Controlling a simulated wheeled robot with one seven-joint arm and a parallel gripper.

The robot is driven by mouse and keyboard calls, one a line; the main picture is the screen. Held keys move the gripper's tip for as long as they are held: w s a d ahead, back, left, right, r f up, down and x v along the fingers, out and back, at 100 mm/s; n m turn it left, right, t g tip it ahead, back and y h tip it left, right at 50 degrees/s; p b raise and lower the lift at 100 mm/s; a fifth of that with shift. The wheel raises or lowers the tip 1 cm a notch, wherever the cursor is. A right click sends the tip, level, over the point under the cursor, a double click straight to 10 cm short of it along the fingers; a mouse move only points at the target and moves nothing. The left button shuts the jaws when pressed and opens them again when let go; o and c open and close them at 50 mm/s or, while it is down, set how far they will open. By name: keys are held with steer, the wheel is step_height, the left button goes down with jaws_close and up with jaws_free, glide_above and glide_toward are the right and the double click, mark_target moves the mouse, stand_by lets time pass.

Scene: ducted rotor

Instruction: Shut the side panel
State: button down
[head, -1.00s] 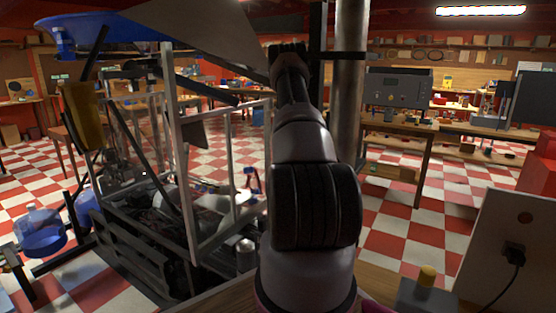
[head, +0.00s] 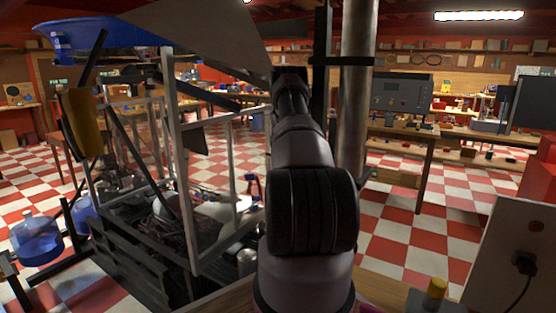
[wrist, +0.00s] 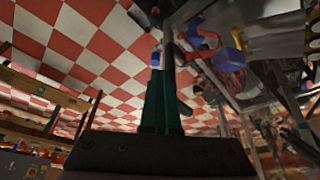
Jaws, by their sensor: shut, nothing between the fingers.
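The side panel looks to be the grey metal frame (head: 174,155) on the open-sided machine at the left of the head view. It stands out at an angle, and its far end is close to my arm. My gripper (wrist: 159,72) shows in the wrist view as two dark green fingers pressed together, with nothing between them. A dark bar (wrist: 168,35) passes by the fingertips there; I cannot tell whether they touch it. In the head view my arm hides the gripper.
A thick metal post (head: 354,110) stands just right of my arm. A blue hopper (head: 105,42) tops the machine, and a blue bottle (head: 37,240) stands at its left. A workbench (head: 405,130) is behind at right. Checkered floor lies open between.

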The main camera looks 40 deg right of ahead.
steer(key=shift+w+r, duration=0.25)
steer(key=shift+w, duration=0.05)
steer(key=s+a, duration=0.5)
steer(key=s, duration=0.7)
steer(key=shift+r, duration=0.3)
steer(key=shift+a, duration=0.1)
